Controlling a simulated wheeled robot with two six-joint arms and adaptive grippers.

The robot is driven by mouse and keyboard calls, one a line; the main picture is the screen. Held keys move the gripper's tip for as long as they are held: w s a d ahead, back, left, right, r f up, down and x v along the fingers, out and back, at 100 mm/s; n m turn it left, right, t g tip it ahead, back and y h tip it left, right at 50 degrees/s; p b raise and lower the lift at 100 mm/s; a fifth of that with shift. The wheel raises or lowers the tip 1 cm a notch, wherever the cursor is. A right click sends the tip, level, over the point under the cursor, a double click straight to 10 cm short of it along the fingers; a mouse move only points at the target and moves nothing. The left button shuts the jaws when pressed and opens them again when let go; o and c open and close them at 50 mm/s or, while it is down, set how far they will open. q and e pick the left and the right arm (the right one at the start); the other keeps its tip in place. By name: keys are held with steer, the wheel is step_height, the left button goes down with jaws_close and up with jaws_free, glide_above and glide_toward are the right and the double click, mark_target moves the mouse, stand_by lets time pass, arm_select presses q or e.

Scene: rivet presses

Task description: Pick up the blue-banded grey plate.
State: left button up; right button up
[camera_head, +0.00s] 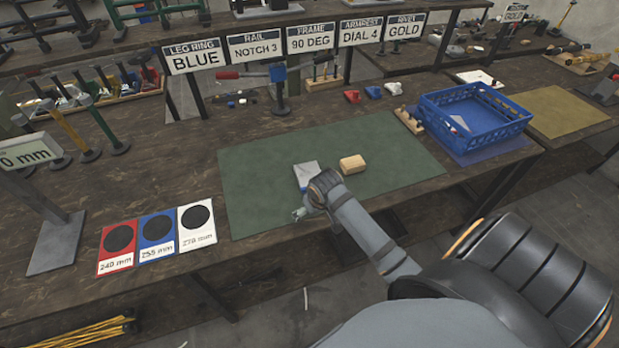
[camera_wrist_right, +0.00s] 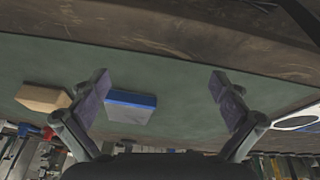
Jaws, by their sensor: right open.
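The blue-banded grey plate (camera_head: 306,172) lies on the green mat (camera_head: 255,165), with its blue side showing along one edge. In the right wrist view the plate (camera_wrist_right: 130,113) lies between the lines of my two fingers, nearer the left finger. My right gripper (camera_head: 300,212) is over the mat, just in front of the plate in the head view, and its arm partly covers the plate's near side. In the right wrist view my right gripper (camera_wrist_right: 160,77) is open, with nothing held. My left gripper is in neither view.
A wooden block (camera_head: 353,164) lies right of the plate. A blue crate (camera_head: 470,130) stands at the mat's right. Red, blue and white cards (camera_head: 157,227) with black discs lie left of the mat. Labelled signs (camera_head: 311,40) stand behind.

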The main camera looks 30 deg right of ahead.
steer(key=w+d+r+m, duration=0.3)
steer(key=w+d+r, duration=0.4)
steer(key=w+r, duration=0.3)
glide_above(309, 173)
steer(key=s, duration=0.2)
steer(key=f, duration=0.6)
steer(key=shift+a, duration=0.3)
steer(key=x, duration=0.4)
steer(key=shift+s+f+p, duration=0.15)
steer(key=shift+p, duration=0.2)
steer(key=shift+w+f, duration=0.25)
steer(key=shift+f, duration=0.15)
steer(key=shift+s+t, duration=0.1)
steer(key=shift+t, duration=0.2)
steer(key=c, duration=1.5)
steer(key=shift+r, duration=0.15)
steer(key=shift+c, duration=0.6)
